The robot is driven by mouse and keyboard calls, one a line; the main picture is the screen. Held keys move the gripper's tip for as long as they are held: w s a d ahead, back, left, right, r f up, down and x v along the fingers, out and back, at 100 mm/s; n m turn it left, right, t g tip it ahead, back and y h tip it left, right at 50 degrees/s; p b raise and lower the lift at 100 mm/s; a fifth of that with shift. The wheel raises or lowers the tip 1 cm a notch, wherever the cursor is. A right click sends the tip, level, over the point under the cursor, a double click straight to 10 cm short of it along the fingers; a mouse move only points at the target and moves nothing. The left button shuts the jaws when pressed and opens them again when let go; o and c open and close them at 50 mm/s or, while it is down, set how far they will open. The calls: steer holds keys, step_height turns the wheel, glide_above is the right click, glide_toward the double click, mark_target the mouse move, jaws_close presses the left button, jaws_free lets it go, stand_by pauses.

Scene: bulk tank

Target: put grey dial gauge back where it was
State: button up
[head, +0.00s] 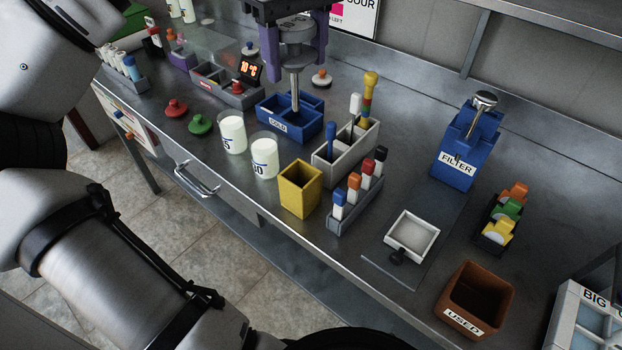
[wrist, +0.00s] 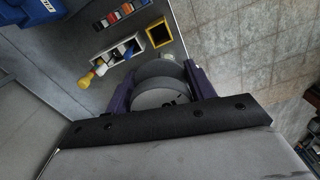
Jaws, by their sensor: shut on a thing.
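My gripper (head: 298,62) has purple fingers and is shut on the grey dial gauge (head: 297,32), near the top of the head view. The gauge's round head sits between the fingers, and its thin stem points straight down. The stem's lower end overlaps the blue divided box labelled COLD (head: 308,128); I cannot tell whether the tip is inside a compartment or just above it. In the wrist view the round grey gauge head (wrist: 157,90) shows between the two fingers, and its stem is hidden.
Two white beakers (head: 232,132) and a yellow bin (head: 300,190) stand in front of the blue box. A grey divided holder (head: 330,175) with upright tools is at its right. Red (head: 176,107) and green (head: 200,123) lids lie left. The counter around the blue FILTER box (head: 453,172) is partly clear.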

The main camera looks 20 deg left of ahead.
steer(key=shift+w+f, duration=0.1)
steer(key=shift+w, duration=0.15)
step_height(320, 180, down, 20)
steer(key=shift+r+p, duration=0.15)
steer(key=shift+p, duration=0.15)
steer(key=shift+s+f, duration=0.1)
steer(key=shift+f, duration=0.5)
steer(key=o, duration=1)
steer(key=shift+o, duration=0.4)
steer(key=shift+d+f, duration=0.1)
steer(key=shift+s+b, duration=0.1)
steer(key=shift+b, duration=0.2)
